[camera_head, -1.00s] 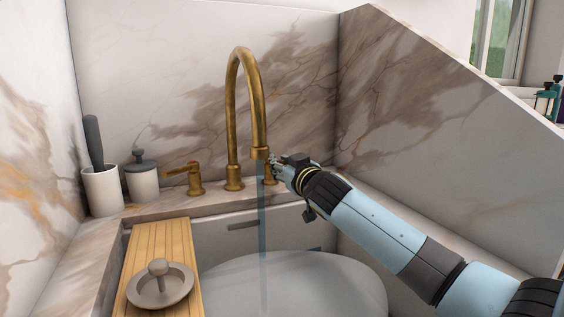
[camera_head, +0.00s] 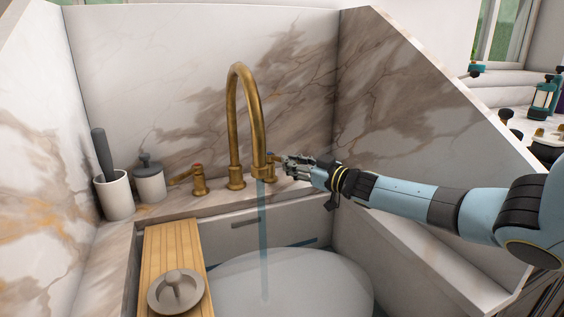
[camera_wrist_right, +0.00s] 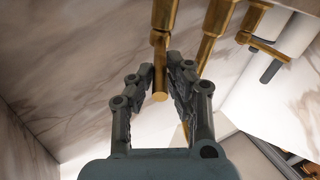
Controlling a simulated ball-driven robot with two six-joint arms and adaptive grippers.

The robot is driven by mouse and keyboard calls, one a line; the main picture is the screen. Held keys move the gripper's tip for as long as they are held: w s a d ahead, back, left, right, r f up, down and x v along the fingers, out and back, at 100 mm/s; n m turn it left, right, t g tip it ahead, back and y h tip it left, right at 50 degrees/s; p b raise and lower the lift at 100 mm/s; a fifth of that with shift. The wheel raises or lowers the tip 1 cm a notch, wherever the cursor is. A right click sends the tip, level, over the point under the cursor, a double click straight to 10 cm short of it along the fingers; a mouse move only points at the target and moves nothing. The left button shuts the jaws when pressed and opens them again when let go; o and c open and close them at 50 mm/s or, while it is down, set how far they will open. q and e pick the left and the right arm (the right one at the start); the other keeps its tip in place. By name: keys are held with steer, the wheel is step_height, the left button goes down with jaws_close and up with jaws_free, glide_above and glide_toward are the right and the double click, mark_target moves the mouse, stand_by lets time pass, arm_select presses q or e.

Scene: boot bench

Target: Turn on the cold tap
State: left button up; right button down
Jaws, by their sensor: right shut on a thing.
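The brass gooseneck faucet (camera_head: 236,130) stands behind the sink, and a bluish stream of water (camera_head: 264,245) falls from its spout into the basin. The cold tap (camera_head: 271,169), a brass handle with a hint of blue on top, is right of the spout and partly hidden by it and my gripper. My right gripper (camera_head: 284,164) reaches it from the right. In the right wrist view its fingers (camera_wrist_right: 156,78) are closed around the brass lever (camera_wrist_right: 160,82). The hot tap (camera_head: 198,182), with a red mark, stands at left, untouched. My left gripper is not in view.
A wooden board (camera_head: 160,250) with a grey strainer (camera_head: 176,292) lies across the sink's left side. A white cup (camera_head: 116,196) with a dark brush and a lidded jar (camera_head: 149,182) stand at the back left. Marble walls enclose the back and both sides.

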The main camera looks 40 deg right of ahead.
steer(key=c, duration=1.3)
jaws_free()
steer(key=shift+r, duration=0.1)
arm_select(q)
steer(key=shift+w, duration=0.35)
arm_select(e)
step_height(320, 180, up, 10)
steer(key=shift+f, duration=0.1)
